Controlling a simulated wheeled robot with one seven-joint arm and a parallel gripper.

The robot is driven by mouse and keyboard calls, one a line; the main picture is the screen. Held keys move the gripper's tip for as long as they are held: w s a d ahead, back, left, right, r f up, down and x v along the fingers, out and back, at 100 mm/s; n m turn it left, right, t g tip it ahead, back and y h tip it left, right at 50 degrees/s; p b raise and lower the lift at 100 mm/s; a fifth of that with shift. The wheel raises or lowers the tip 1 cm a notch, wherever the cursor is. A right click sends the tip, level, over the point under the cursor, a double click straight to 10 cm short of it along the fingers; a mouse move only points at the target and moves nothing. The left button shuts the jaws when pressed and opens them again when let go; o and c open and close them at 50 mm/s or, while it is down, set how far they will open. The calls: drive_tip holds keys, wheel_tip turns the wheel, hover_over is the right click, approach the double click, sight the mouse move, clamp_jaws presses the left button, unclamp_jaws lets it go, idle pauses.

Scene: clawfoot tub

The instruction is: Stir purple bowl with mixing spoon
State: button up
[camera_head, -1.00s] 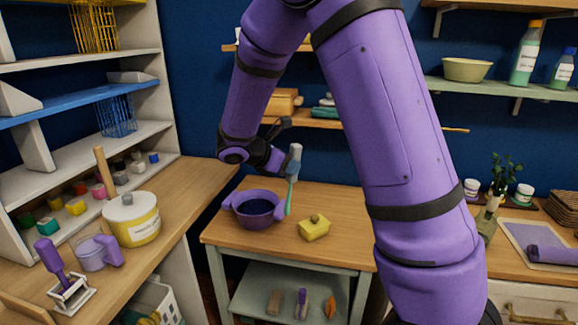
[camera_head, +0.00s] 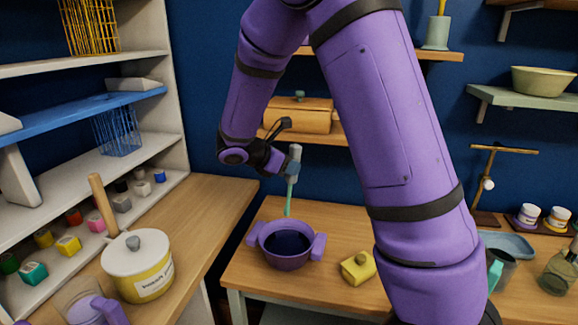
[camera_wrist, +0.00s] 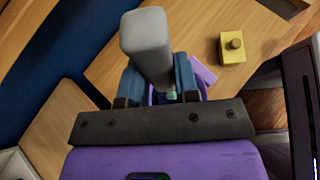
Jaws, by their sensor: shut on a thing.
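The purple bowl (camera_head: 287,262), with two side handles and a dark inside, sits on the wooden table (camera_head: 240,277). My gripper (camera_head: 287,167) is shut on the mixing spoon (camera_head: 289,197), which has a grey handle and a green shaft and hangs upright, low end down. The spoon's lower end shows near the bowl's back rim in the head view; I cannot tell whether it is over or behind it. In the wrist view the grey handle (camera_wrist: 148,42) stands between the fingers, and the bowl (camera_wrist: 203,76) is mostly hidden behind my gripper.
A yellow block with a knob (camera_head: 358,268) lies right of the bowl. A wooden bread box (camera_head: 298,117) is on the back shelf. Table around the bowl's front is clear.

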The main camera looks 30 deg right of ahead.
sight(285, 210)
drive_tip(key=shift+f, duration=7.45)
drive_tip(key=shift+a, duration=0.1)
